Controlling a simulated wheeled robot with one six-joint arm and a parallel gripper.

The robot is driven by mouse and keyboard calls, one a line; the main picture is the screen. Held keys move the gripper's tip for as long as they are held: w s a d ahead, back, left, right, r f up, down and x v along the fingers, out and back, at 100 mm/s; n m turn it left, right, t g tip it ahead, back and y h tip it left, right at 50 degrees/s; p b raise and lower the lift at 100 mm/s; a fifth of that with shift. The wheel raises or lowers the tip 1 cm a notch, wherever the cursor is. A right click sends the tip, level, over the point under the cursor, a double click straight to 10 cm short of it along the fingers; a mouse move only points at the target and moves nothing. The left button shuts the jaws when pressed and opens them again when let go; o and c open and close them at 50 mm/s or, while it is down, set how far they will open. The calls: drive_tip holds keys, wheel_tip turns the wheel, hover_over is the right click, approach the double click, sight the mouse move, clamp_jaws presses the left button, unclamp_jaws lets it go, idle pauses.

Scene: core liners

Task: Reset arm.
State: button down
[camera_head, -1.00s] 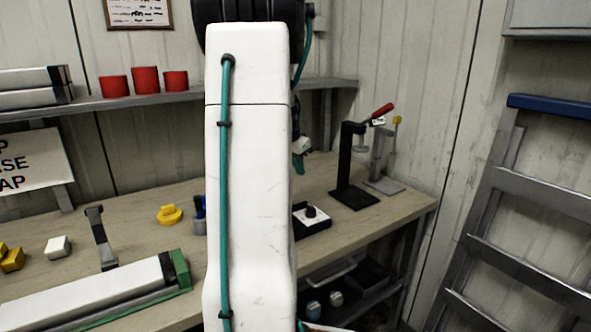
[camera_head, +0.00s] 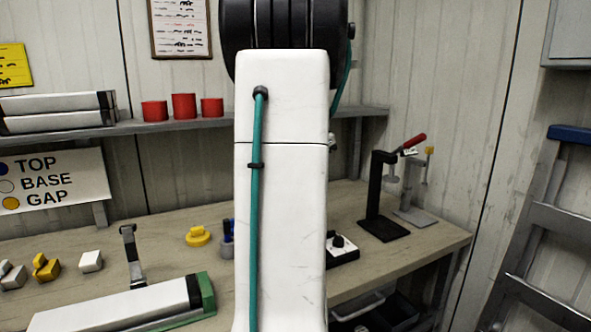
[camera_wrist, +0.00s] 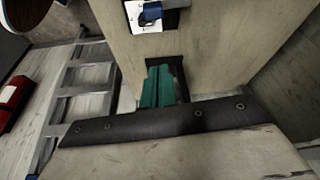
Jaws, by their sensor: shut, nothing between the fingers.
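My gripper (camera_wrist: 157,88) shows in the wrist view as teal fingers pressed together, with nothing held between them. In the head view my white upright arm fills the middle and hides the gripper. The wrist view shows the pale bench top beyond the fingers, and a dark square patch right behind them.
Red cups (camera_head: 184,106) stand on the shelf. A ladder (camera_head: 540,225) leans at the right.

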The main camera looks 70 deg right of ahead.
idle(0.3)
drive_tip(key=w+a+f+n+y, duration=0.1)
drive_tip(key=w+a+n, duration=0.3)
drive_tip(key=a, duration=0.5)
drive_tip(key=w+a+f+n+t+y, duration=0.15)
drive_tip(key=w+a+n, duration=0.3)
drive_tip(key=a, duration=0.45)
drive_tip(key=w+a+f+n, duration=0.2)
drive_tip(key=w+a+n, duration=0.15)
drive_tip(key=a, duration=0.55)
drive_tip(key=s+a+f+n+t, duration=0.1)
drive_tip(key=a+n, duration=0.5)
drive_tip(key=a, duration=0.8)
drive_tip(key=s+a+n+t, duration=0.1)
drive_tip(key=a+n, duration=0.6)
drive_tip(key=a, duration=0.6)
drive_tip(key=shift+s+a+f+y, duration=0.35)
drive_tip(key=shift+a+f, duration=0.05)
